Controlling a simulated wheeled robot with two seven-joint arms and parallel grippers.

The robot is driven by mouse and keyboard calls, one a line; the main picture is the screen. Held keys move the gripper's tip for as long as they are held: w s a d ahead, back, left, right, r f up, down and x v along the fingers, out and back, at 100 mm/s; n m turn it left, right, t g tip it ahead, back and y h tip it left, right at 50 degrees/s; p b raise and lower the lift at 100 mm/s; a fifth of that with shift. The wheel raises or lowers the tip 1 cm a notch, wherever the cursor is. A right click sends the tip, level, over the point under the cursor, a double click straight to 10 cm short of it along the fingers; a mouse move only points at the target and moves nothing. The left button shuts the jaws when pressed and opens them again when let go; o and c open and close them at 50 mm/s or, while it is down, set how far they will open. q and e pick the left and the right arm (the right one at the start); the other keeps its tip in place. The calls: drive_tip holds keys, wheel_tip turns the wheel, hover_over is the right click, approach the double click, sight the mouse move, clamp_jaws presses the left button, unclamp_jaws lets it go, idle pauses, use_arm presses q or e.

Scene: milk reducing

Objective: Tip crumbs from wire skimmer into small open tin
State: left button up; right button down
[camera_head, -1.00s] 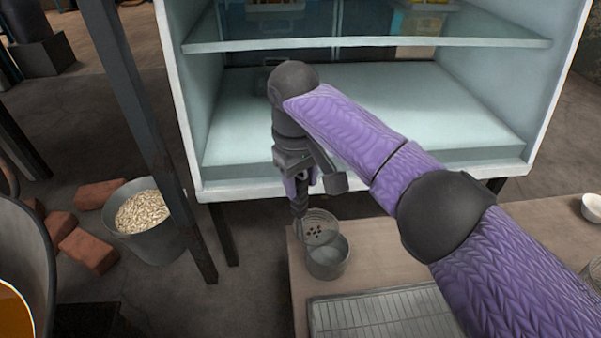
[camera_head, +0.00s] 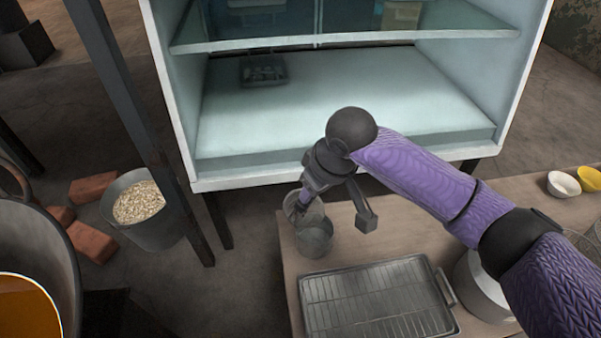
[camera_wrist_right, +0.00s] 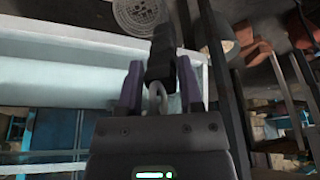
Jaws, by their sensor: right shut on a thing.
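The small open tin (camera_head: 314,242) is a grey cylinder standing upright near the table's left corner. In the right wrist view, the handle (camera_wrist_right: 161,55) sits between the purple fingers. I cannot make out the crumbs now, nor whether the skimmer touches the tin. My left gripper is not in view.
A glass-shelved cabinet (camera_head: 340,115) stands behind. A bucket of pale pellets (camera_head: 140,205) and bricks (camera_head: 92,242) are on the floor left.

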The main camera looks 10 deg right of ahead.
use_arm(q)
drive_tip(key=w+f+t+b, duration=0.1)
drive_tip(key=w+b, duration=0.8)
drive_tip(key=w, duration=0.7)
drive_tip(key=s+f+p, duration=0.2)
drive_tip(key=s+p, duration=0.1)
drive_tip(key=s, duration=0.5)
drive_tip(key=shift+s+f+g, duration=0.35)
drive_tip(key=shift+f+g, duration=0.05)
use_arm(e)
drive_tip(key=s+d+f+t+y, duration=0.7)
drive_tip(key=s+d+f+t, duration=0.1)
drive_tip(key=s+d+f, duration=0.1)
drive_tip(key=shift+s+d+f, duration=0.3)
drive_tip(key=shift+s+d, duration=0.15)
drive_tip(key=shift+s, duration=0.45)
